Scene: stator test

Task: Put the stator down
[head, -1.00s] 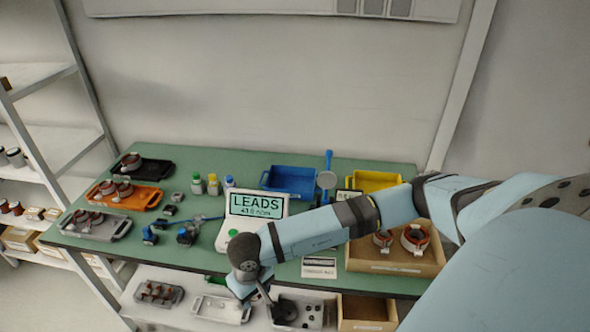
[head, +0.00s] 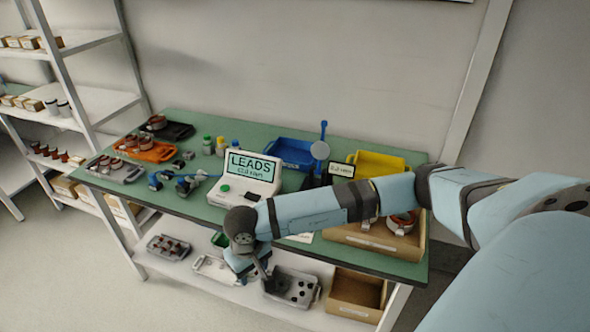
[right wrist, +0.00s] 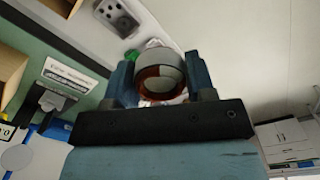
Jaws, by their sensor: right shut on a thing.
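My right gripper (head: 262,283) hangs in front of the green table's front edge, above or near the lower shelf. In the right wrist view its two fingers (right wrist: 160,80) are shut on a ring-shaped stator (right wrist: 165,57), white outside with a copper-coloured inside. In the head view this stator is hidden or too small to make out. Other stators sit on the black tray (head: 182,131), the orange tray (head: 160,155) and the grey tray (head: 128,176) at the table's left. More stators lie in the wooden box (head: 372,242) at the right. My left gripper is out of view.
A tester with a LEADS screen (head: 253,167) stands mid-table, with a blue bin (head: 290,152) and yellow bin (head: 377,164) behind. The lower shelf holds a stator tray (head: 168,247), a white tray (head: 208,266), a grey holed tray (head: 300,288) and a wooden box (head: 357,292). Shelving stands left.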

